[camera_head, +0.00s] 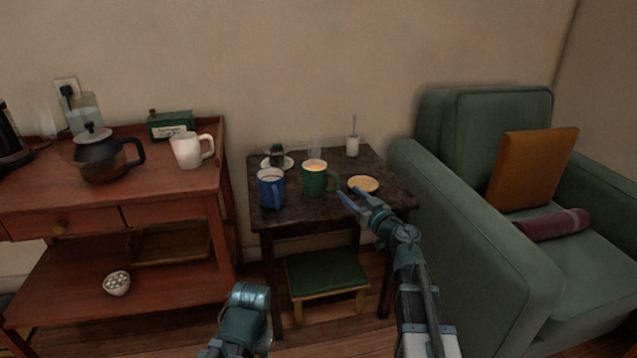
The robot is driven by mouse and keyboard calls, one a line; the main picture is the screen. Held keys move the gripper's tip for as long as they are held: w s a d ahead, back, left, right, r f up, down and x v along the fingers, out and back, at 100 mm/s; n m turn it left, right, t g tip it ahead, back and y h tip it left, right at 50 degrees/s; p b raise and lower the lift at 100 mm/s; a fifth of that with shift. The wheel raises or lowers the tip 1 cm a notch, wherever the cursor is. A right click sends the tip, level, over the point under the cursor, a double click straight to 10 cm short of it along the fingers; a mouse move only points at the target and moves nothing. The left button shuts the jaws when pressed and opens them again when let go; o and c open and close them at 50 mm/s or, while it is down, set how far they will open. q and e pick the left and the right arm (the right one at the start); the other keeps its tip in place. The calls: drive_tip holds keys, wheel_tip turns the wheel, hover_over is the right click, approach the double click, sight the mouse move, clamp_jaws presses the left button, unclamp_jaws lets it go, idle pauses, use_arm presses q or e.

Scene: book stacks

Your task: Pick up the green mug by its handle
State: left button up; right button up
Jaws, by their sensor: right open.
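The green mug (313,184) stands upright on the small dark table (290,213), with a light brown drink in it and faint steam above. Its handle points right. My right gripper (349,196) is open and empty, its blue fingers pointing left toward the mug. The fingertips are just right of the handle and a little lower in the picture, with a small gap visible. Whether they are level with the handle in height I cannot tell. A part of my left arm shows at the bottom, but its gripper does not.
A blue mug (271,190) stands close left of the green mug. A yellowish saucer (363,184) lies right of it, partly behind my right fingers. A small dark item on a white saucer (287,162) and a white cup (352,146) are behind. A green armchair (470,240) borders the right.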

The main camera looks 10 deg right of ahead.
sight(321, 180)
drive_tip(key=x, duration=0.5)
drive_tip(key=shift+w+a, duration=0.1)
clamp_jaws()
idle(1.3)
